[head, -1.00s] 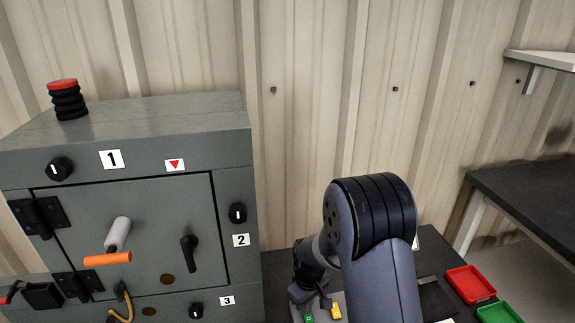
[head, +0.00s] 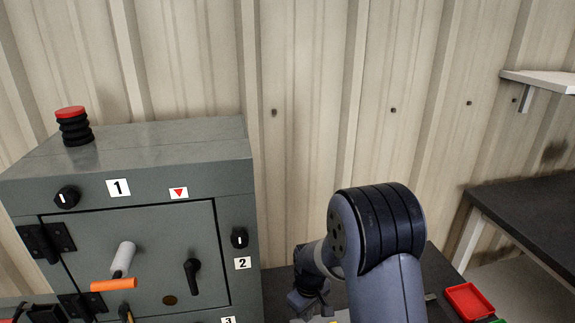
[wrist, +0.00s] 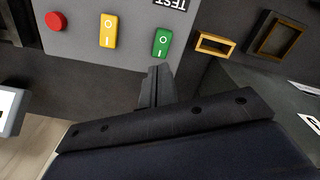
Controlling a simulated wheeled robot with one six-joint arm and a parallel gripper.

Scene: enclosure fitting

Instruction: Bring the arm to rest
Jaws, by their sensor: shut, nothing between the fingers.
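My gripper (wrist: 157,85) shows in the wrist view with its fingers together and empty. Its tips are near a grey panel (wrist: 75,55) that carries a green rocker switch (wrist: 162,42), a yellow rocker switch (wrist: 108,30) and a red round button (wrist: 56,21). I cannot tell whether the tips touch the panel.
A grey enclosure (head: 140,240) with a shut door, knobs, an orange-and-white handle (head: 118,268) and a red-topped stack light (head: 73,125) stands at left. A red tray (head: 468,301) lies right of my arm. A dark bench (head: 530,210) and a white shelf (head: 540,80) are at right.

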